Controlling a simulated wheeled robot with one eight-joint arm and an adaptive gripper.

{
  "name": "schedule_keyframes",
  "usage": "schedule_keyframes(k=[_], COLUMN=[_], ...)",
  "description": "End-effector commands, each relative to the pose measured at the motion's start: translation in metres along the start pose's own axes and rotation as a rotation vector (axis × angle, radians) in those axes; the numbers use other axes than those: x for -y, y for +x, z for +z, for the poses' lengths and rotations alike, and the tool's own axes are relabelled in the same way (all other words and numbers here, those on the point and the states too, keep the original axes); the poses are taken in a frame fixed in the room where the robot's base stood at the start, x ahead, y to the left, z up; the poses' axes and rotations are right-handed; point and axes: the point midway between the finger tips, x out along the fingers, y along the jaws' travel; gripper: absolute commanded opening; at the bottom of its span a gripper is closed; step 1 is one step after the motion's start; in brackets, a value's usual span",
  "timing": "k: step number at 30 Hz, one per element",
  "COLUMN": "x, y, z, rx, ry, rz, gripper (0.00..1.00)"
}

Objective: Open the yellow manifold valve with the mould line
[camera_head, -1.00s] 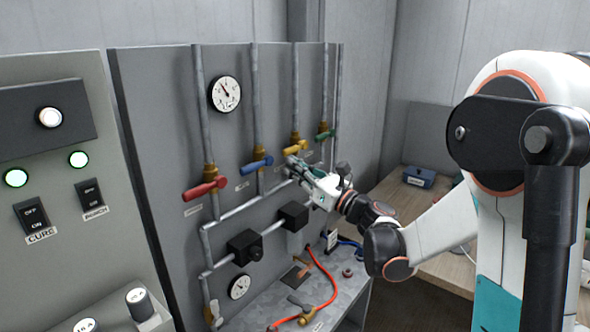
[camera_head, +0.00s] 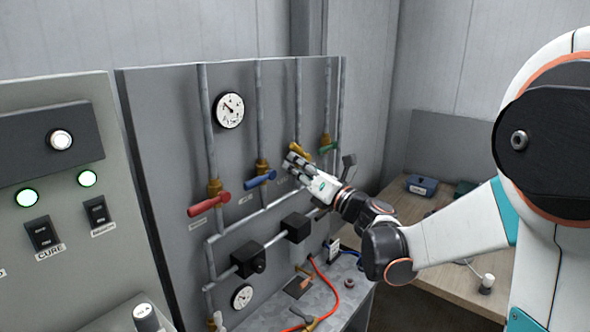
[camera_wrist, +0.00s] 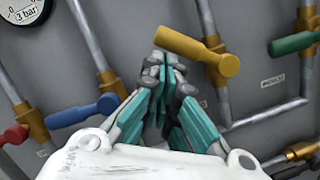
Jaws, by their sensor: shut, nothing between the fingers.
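The yellow valve lever (camera_wrist: 192,48) slants up and left from its brass body on the third pipe. It sits at a different angle from the blue lever (camera_wrist: 80,110), which points down-left. In the head view the yellow lever (camera_head: 295,148) is partly hidden behind my fingers. My gripper (camera_wrist: 163,62) is shut and empty, its fingertips just below the free end of the yellow lever. They look close to or against it; contact is not clear. In the head view my gripper (camera_head: 289,160) reaches the panel from the right. A small label (camera_wrist: 272,80) is beside the yellow valve's pipe.
The red lever (camera_head: 208,204) and blue lever (camera_head: 261,179) are left of my gripper, the green lever (camera_head: 327,147) right. A gauge (camera_head: 229,110) is above. Black blocks (camera_head: 296,228) sit on a pipe below. A red hose (camera_head: 330,295) lies on the ledge.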

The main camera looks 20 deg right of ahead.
Motion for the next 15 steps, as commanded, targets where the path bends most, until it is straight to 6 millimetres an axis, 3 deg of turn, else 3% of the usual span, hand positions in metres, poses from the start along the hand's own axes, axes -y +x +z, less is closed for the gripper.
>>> schedule_keyframes(k=[6,15], x=[-0.006,-0.007], y=[0.004,0.009], z=[0.017,0.037], rx=[0.000,0.001], ry=[0.008,0.267], rz=[-0.002,-0.067], gripper=[0.00,0.00])
